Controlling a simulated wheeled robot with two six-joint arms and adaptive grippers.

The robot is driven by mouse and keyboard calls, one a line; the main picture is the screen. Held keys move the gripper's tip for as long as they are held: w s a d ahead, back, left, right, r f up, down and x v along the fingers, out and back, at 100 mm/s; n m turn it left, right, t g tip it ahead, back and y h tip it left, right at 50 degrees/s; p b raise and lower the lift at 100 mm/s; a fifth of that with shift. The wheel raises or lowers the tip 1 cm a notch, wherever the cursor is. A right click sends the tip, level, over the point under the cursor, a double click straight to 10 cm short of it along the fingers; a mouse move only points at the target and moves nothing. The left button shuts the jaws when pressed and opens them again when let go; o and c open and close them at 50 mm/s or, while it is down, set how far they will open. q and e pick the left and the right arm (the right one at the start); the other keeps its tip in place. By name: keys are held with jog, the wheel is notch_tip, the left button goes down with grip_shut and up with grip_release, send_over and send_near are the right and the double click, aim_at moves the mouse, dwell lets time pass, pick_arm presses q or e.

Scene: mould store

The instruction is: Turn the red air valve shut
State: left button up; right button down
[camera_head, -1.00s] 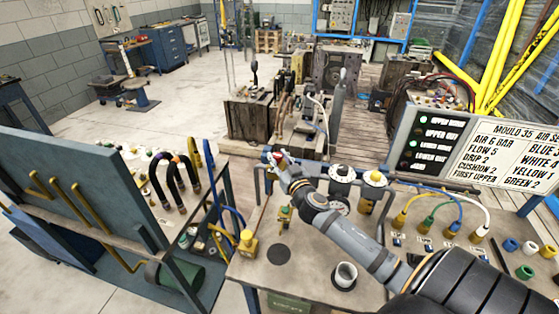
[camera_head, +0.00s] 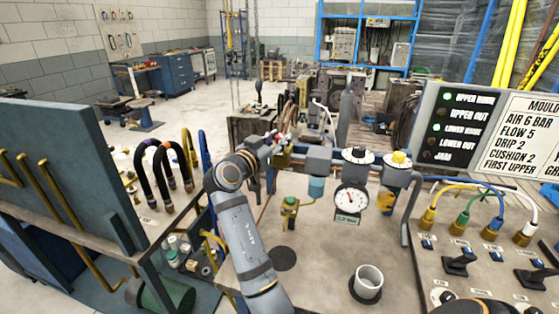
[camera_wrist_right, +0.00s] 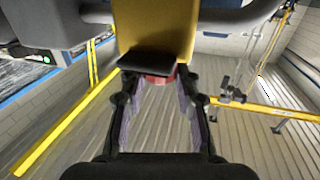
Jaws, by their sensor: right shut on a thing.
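The red air valve shows in the right wrist view as a small red part (camera_wrist_right: 157,79) under a yellow body (camera_wrist_right: 155,30), partly covered by a black plate. My right gripper (camera_wrist_right: 158,90) has one finger on each side of the red part and is shut on it. In the head view, my right gripper (camera_head: 268,147) is at the left end of the air line, by a yellow fitting (camera_head: 283,156); the red handle is mostly hidden there. My left gripper is not in view.
Coloured hoses (camera_head: 478,200) and a lit panel (camera_head: 462,125) are at right. A blue-grey board (camera_head: 60,165) stands at left.

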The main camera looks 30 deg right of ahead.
jog(key=m+g+b, duration=0.1)
jog(key=g+h+b, duration=0.1)
jog(key=m+g+b, duration=0.1)
jog(key=shift+w+a+f+m+g, duration=0.1)
jog(key=shift+w+f+m+g, duration=0.1)
jog(key=shift+w+m+g, duration=0.15)
pick_arm(q)
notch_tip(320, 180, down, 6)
jog(key=b, duration=0.2)
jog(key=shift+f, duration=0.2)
pick_arm(e)
jog(key=shift+w+r+m+g+h, duration=0.1)
jog(key=shift+m+g+h, duration=0.1)
jog(key=shift+m+g, duration=0.85)
jog(key=shift+r+m+g+h, duration=0.15)
jog(key=shift+m+g, duration=0.35)
jog(key=shift+g, duration=1)
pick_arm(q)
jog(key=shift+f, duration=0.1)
pick_arm(e)
jog(key=shift+m+g, duration=0.3)
jog(key=shift+g, duration=0.1)
jog(key=c, duration=1)
grip_release()
jog(key=shift+o, duration=0.2)
